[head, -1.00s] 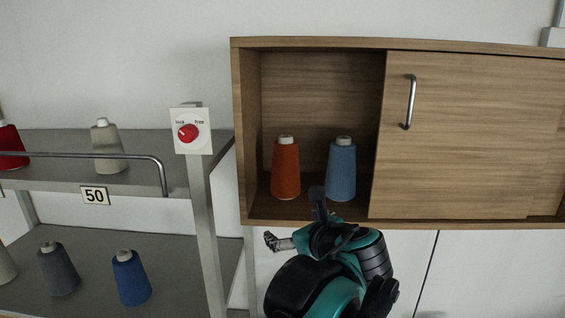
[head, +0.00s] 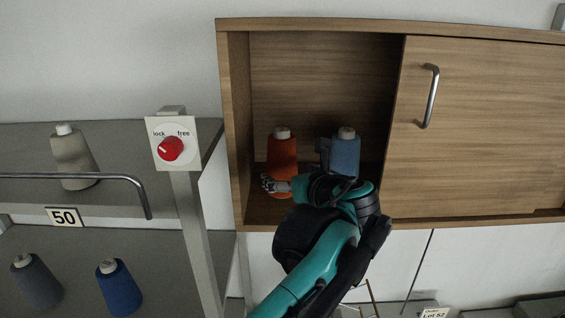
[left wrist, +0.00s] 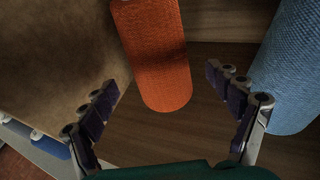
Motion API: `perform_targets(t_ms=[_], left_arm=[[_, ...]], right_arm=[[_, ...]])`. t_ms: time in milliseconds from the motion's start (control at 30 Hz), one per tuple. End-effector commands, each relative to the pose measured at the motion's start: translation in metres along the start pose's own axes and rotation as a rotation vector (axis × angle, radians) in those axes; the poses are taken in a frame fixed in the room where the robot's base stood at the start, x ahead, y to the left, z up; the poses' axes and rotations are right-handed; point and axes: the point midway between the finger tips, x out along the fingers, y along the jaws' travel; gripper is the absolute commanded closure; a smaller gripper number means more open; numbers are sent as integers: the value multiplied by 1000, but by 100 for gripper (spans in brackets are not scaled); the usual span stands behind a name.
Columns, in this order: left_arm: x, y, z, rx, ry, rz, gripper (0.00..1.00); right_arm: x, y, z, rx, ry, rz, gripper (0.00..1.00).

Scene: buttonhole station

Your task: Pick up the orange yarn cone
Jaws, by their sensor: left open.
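The orange yarn cone (head: 282,149) stands upright on the floor of the open left part of the wooden cabinet (head: 321,25). The blue-grey yarn cone (head: 346,155) stands to its right. My left gripper (head: 297,166) is open and empty at the cabinet opening, with one finger in front of the orange cone's lower part and the other near the blue-grey cone. In the left wrist view, the orange cone (left wrist: 153,50) shows in the gap between the open fingers (left wrist: 165,88), and the blue-grey cone (left wrist: 292,75) is beside the right finger. My right gripper is out of view.
The cabinet's sliding door (head: 480,120) with its metal handle covers the right part. A post with a lock/free knob (head: 170,148) stands left of the cabinet. The grey shelves at left hold a beige cone (head: 74,160), a dark grey cone and a dark blue cone (head: 119,290).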

Motion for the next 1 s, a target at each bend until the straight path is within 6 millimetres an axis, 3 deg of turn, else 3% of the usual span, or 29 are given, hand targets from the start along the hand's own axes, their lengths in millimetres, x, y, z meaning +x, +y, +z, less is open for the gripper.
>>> perform_targets(t_ms=[233, 467, 500, 700, 733, 1000], left_arm=[[38, 0, 7, -2, 0, 3, 11], [43, -1, 5, -1, 0, 0, 11], [43, -1, 5, -1, 0, 0, 14], [43, -1, 5, -1, 0, 1, 66], [43, -1, 5, -1, 0, 1, 70], [43, -1, 4, -2, 1, 1, 70]], right_arm=[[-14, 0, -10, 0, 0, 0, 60], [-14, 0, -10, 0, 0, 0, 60], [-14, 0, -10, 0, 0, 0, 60], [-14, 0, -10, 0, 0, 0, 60], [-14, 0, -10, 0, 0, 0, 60], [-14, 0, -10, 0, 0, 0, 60]])
